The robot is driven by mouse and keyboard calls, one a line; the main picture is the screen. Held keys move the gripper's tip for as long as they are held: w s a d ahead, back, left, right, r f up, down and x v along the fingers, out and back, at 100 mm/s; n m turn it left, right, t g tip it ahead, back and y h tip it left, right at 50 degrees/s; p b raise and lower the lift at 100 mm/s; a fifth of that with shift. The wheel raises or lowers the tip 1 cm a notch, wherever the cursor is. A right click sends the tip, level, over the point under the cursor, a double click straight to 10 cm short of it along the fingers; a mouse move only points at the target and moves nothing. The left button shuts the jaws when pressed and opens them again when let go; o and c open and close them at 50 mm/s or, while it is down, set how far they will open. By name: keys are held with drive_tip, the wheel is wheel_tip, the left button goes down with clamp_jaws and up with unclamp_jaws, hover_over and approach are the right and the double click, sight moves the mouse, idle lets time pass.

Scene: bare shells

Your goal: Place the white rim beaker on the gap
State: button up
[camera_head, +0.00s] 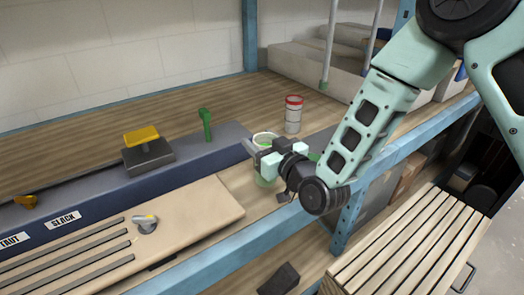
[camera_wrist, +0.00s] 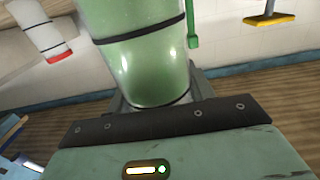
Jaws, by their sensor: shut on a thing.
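The white rim beaker (camera_head: 264,138) is green and see-through, with a pale rim. My gripper (camera_head: 269,159) is shut around its side, and the beaker looks close to upright. Its green lower part shows under the gripper in the head view. In the wrist view the beaker (camera_wrist: 148,60) fills the upper middle, with dark bands around it. The beaker and gripper partly hide this break. I cannot tell whether the beaker's base touches anything.
A red-rimmed beaker (camera_head: 293,116) stands behind and right of my gripper. A green upright handle (camera_head: 206,124) and a yellow-topped block (camera_head: 147,150) stand to the left. A tan slotted board (camera_head: 190,215) with a knob (camera_head: 146,223) lies front left. The blue shelf edge (camera_head: 240,255) runs in front.

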drive_tip(key=shift+f, duration=1.6)
drive_tip(key=shift+f, duration=0.1)
drive_tip(key=shift+f, duration=0.1)
drive_tip(key=o, duration=1.4)
drive_tip(key=shift+c, duration=0.2)
